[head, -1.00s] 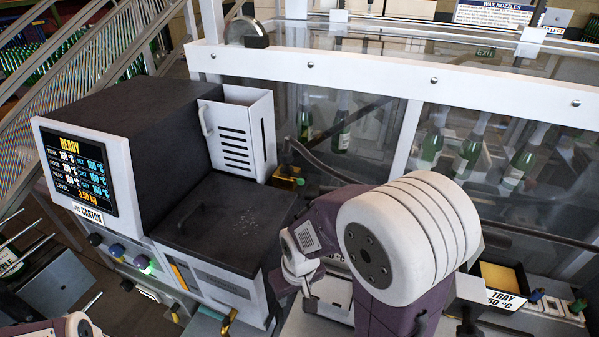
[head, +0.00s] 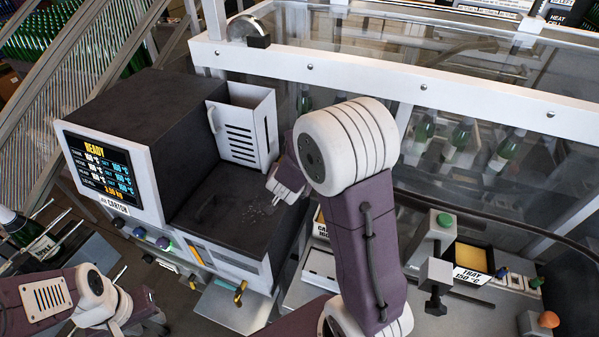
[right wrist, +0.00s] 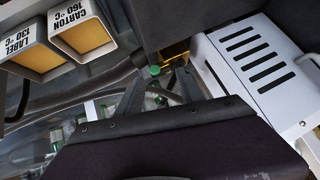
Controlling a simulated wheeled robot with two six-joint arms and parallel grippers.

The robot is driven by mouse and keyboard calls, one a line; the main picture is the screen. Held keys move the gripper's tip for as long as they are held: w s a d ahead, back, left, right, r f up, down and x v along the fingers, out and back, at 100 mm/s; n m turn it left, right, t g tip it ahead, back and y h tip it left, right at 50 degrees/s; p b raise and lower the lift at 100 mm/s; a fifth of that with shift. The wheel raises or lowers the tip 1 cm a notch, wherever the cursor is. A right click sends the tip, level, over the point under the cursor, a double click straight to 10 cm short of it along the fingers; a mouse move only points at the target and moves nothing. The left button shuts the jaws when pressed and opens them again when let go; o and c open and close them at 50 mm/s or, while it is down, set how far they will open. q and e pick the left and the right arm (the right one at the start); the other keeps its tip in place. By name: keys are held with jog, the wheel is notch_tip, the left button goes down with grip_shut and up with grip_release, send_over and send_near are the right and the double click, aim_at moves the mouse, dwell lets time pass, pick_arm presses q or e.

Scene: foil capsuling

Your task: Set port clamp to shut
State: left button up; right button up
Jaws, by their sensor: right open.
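A brass-yellow fitting (right wrist: 178,62) shows in the right wrist view beyond the fingers, next to a dark hose; it looks like the port clamp, but its setting cannot be made out. A round green knob (right wrist: 154,71) sits beside it. My right gripper (right wrist: 160,84) is open and empty, its fingers pointing toward the fitting and knob, apparently short of them.
The dark-topped machine (head: 130,115) with a READY screen stands at left, with a white slotted box (head: 243,130) at its back. A framed clear enclosure (head: 400,82) with green bottles runs behind. A brass handle (head: 240,290) is at the machine's lower front. A yellow tray (head: 474,257) lies right.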

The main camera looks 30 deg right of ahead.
jog(key=d+x, duration=0.1)
jog(key=x, duration=0.8)
jog(key=shift+s+d+m+h+b, duration=0.2)
jog(key=shift+d+m+h+b, duration=0.1)
jog(key=shift+d+m+b, duration=0.1)
jog(key=shift+a+r, duration=0.1)
jog(key=shift+r, duration=0.1)
grip_shut()
dwell(0.8)
